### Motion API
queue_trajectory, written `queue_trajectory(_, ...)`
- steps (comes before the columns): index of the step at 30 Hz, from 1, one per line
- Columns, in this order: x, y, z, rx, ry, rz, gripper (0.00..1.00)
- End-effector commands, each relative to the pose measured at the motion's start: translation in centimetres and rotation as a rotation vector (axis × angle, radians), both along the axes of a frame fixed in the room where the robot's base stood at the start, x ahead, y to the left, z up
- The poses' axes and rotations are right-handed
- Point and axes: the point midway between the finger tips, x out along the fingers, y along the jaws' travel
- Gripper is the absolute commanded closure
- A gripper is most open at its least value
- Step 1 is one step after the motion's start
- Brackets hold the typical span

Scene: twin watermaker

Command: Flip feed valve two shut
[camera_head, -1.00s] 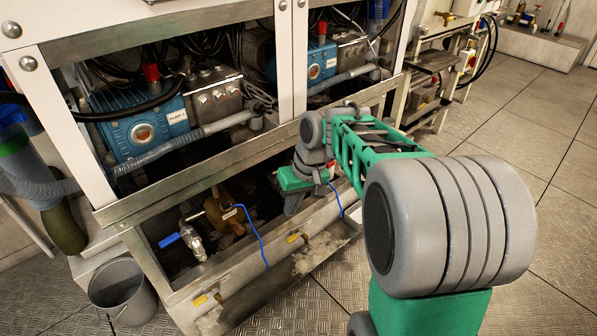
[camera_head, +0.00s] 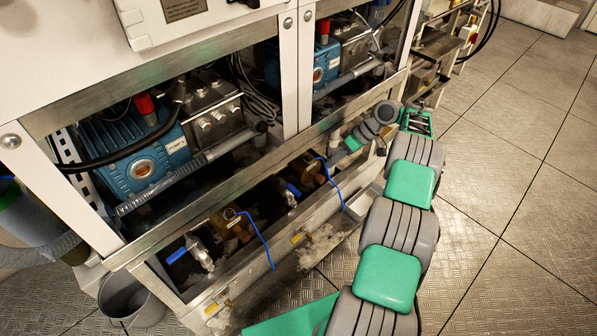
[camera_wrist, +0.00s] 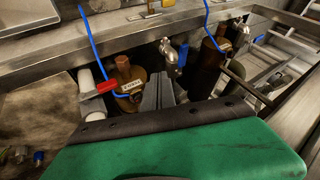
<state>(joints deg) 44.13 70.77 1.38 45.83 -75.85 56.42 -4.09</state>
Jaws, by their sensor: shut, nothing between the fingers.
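In the head view a steel valve with a blue lever (camera_head: 177,255) stands in the left part of the low trough, its lever pointing left. A second blue-levered valve (camera_head: 291,194) stands further right in the trough, beside a brass fitting (camera_head: 312,165). I cannot read which is feed valve two. In the wrist view a steel valve with a blue lever (camera_wrist: 182,54) stands beyond my fingers, right of a tagged brass fitting (camera_wrist: 127,78). My gripper (camera_wrist: 158,92) is shut and empty, apart from that valve in the picture. In the head view its fingers are not clear.
A red-handled valve (camera_wrist: 100,88) is at left in the wrist view. Blue cords (camera_head: 262,242) hang over the trough's front wall (camera_head: 245,287). Blue pumps (camera_head: 140,155) sit on the shelf above. A grey bucket (camera_head: 130,300) stands at left. The floor at right is clear.

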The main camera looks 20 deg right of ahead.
Motion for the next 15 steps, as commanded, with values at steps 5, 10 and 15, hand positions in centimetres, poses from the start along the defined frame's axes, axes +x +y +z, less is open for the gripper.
queue_trajectory(5,0.3,0.7,-0.1,0.001,-0.003,0.015,1.0)
queue_trajectory(10,0.5,1.3,-0.2,0.002,-0.002,0.024,1.0)
queue_trajectory(15,0.8,2.2,-1.8,0.003,-0.001,0.022,1.0)
